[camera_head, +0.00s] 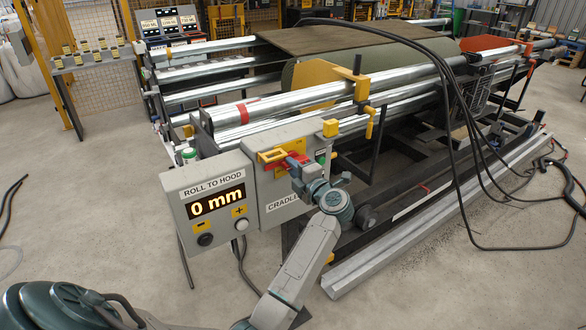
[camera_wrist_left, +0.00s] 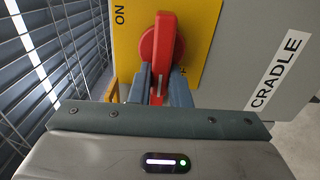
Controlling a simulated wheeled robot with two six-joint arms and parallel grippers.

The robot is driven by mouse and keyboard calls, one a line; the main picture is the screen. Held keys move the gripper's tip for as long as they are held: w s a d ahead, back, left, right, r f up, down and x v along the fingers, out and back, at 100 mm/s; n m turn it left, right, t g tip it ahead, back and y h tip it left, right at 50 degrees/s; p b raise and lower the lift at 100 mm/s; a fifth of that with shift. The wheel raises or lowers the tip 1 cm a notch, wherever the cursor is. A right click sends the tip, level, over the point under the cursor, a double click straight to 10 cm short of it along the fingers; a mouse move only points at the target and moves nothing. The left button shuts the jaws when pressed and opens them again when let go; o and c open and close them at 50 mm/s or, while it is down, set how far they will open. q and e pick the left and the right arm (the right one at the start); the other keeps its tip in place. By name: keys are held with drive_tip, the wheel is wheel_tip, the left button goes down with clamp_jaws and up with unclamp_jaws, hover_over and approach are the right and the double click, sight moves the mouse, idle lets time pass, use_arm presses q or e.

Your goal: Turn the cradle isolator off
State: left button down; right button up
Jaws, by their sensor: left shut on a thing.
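The cradle isolator is a red rotary handle (camera_wrist_left: 163,42) on a yellow plate (camera_wrist_left: 199,28) with an ON label. It sits on the grey box lettered CRADLE (camera_head: 281,201); in the head view the red handle (camera_head: 291,161) is partly covered by my gripper. My left gripper (camera_wrist_left: 160,84) is shut on the red handle, one finger on each side of its lever. In the wrist view the lever points down towards my gripper, and ON is at the upper left. Another marking beside the right finger is mostly hidden. My right gripper is not in view.
A ROLL TO HOOD display box (camera_head: 213,203) reading 0 mm adjoins the cradle box on the left. Steel rollers (camera_head: 280,105) and a turf roll stand behind. Black cables (camera_head: 465,165) hang on the right. The floor at left is mostly clear.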

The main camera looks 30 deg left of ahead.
use_arm(q)
drive_tip(key=c, duration=1.4)
unclamp_jaws()
drive_tip(key=shift+f, duration=0.1)
drive_tip(key=shift+o, duration=0.2)
drive_tip(key=shift+d, duration=0.1)
drive_tip(key=p+v, duration=0.1)
drive_tip(key=v, duration=0.9)
drive_tip(key=shift+s+d+p, duration=0.15)
drive_tip(key=shift+d+p, duration=0.15)
drive_tip(key=shift+d, duration=0.05)
